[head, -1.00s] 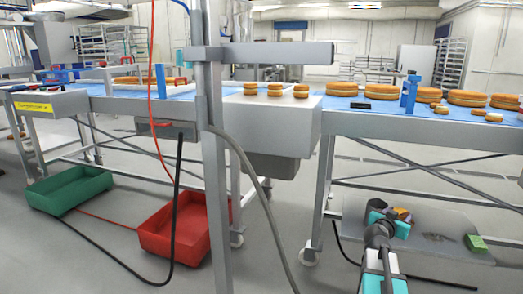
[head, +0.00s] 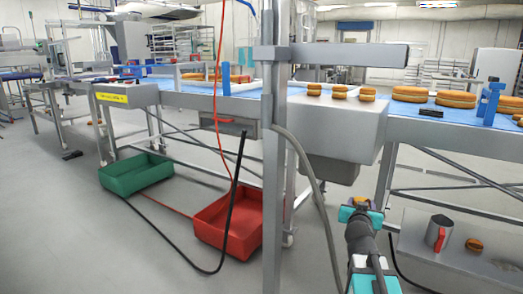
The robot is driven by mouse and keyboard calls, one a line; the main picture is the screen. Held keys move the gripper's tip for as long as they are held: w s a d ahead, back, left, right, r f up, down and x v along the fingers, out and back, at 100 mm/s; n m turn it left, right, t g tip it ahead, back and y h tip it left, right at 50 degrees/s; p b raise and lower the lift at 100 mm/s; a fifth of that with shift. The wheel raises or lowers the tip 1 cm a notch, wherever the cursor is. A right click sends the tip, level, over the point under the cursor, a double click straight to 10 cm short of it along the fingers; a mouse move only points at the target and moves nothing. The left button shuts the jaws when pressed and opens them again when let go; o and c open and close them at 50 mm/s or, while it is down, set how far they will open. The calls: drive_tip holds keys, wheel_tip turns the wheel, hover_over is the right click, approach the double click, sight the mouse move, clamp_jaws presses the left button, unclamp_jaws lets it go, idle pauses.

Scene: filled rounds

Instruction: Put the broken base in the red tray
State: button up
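The red tray (head: 228,222) is on the floor left of centre, open at the top. The part of its inside that shows looks empty. A grey post stands at its right side. My gripper (head: 360,204) is right of centre, apart from the tray and to its right. A small orange-brown piece, seemingly the broken base (head: 360,201), shows at its far end. The gripper looks shut on it, though the teal gripper body hides most of the piece and the fingers.
A green tray (head: 136,174) is on the floor further left. A grey mug-like vessel (head: 438,233) and a small brown round (head: 475,244) sit on a low grey shelf. The grey post (head: 272,190) and a black cable (head: 232,205) stand near the red tray.

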drive_tip(key=a+r+n+y, duration=0.1)
drive_tip(key=a+n+y, duration=0.1)
drive_tip(key=a, duration=0.3)
drive_tip(key=a+r+n+t+y, duration=0.1)
drive_tip(key=a+r+n+y, duration=0.1)
drive_tip(key=a+y, duration=0.2)
drive_tip(key=shift+a, duration=1)
drive_tip(key=shift+n, duration=0.3)
drive_tip(key=shift+a, duration=0.1)
drive_tip(key=a, duration=0.7)
drive_tip(key=shift+s, duration=0.1)
